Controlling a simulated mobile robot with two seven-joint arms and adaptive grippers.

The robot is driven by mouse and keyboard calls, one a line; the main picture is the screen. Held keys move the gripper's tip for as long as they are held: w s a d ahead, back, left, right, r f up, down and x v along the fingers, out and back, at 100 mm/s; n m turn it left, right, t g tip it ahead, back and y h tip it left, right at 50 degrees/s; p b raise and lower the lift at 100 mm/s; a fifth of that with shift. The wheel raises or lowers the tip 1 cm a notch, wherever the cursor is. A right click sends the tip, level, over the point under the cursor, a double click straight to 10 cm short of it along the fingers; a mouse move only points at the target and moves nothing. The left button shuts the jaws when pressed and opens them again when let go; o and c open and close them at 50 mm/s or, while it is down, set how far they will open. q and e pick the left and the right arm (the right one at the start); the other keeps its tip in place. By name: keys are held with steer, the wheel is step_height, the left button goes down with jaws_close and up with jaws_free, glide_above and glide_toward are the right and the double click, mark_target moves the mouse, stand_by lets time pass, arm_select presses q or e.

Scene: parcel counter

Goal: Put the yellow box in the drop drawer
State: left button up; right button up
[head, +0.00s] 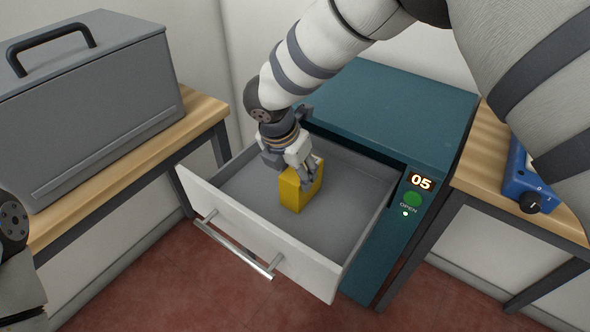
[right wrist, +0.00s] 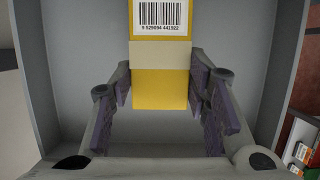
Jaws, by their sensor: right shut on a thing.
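The yellow box (head: 297,190) is inside the open drop drawer (head: 340,226), held upright in my right gripper (head: 298,172). In the right wrist view the box (right wrist: 160,88) shows a white barcode label and a pale band, and it lies between the fingers of my right gripper (right wrist: 163,95). The grey drawer floor (right wrist: 90,60) is behind it. I cannot tell whether the box touches the drawer floor. Part of my left arm shows at the left edge of the head view, but its fingers are not in view.
The teal cabinet (head: 400,110) holds the drawer and has a display reading 05 and a green button (head: 412,199). A grey case (head: 90,100) stands on the wooden counter at left. A blue device (head: 528,182) sits on the counter at right. The drawer floor around the box is clear.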

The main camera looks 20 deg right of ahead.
steer(key=shift+r, duration=0.15)
steer(key=o, duration=1.4)
steer(key=shift+c, duration=0.2)
steer(key=shift+r, duration=0.2)
arm_select(q)
steer(key=shift+w+r+t+p, duration=0.3)
steer(key=shift+w+r+p, duration=0.3)
steer(key=shift+w+r, duration=0.2)
arm_select(e)
steer(key=v, duration=1.1)
steer(key=shift+a+r, duration=0.2)
steer(key=shift+r, duration=0.05)
arm_select(q)
steer(key=shift+s, duration=0.15)
arm_select(e)
steer(key=shift+s+f, duration=0.1)
steer(key=shift+s, duration=0.05)
